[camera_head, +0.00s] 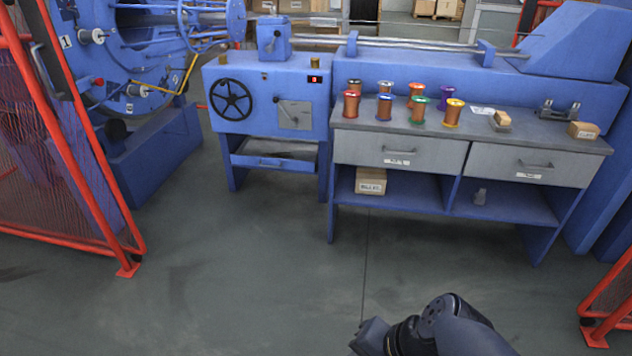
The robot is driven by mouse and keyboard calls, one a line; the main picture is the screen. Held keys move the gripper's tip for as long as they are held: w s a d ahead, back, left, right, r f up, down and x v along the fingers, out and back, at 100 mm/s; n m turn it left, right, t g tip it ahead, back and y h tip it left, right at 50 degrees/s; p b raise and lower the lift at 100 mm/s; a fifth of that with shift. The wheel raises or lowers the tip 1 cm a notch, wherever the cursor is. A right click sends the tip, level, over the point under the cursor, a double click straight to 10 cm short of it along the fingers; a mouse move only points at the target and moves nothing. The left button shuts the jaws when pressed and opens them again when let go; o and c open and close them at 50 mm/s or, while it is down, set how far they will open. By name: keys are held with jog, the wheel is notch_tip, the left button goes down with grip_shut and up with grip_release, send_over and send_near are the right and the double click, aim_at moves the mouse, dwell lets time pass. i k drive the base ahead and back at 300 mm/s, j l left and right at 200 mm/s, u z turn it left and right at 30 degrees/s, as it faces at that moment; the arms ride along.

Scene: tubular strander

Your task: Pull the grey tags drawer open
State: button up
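Two grey drawers sit side by side under the workbench top, and both look shut. The left grey drawer (365,153) and the right grey drawer (495,163) each have a bar handle and a small white label. The labels are too small to read, so I cannot tell which is the tags drawer. My gripper (369,338) is at the bottom edge, low in front of the bench and well apart from both drawers. Its fingers do not show clearly, so I cannot tell if it is open or shut.
Several coloured wire spools (418,110) stand on the bench top (470,140). A cardboard box (371,181) sits on the shelf below. A blue machine with a handwheel (231,99) stands left. Red fencing (75,160) flanks the clear grey floor.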

aim_at(485, 159)
jog(key=i+l+z, duration=0.15)
jog(key=i+l, duration=0.15)
jog(key=i, duration=0.25)
jog(key=i+l+z, duration=0.2)
jog(key=i, duration=0.4)
jog(key=i+l+z, duration=0.15)
jog(key=i, duration=0.45)
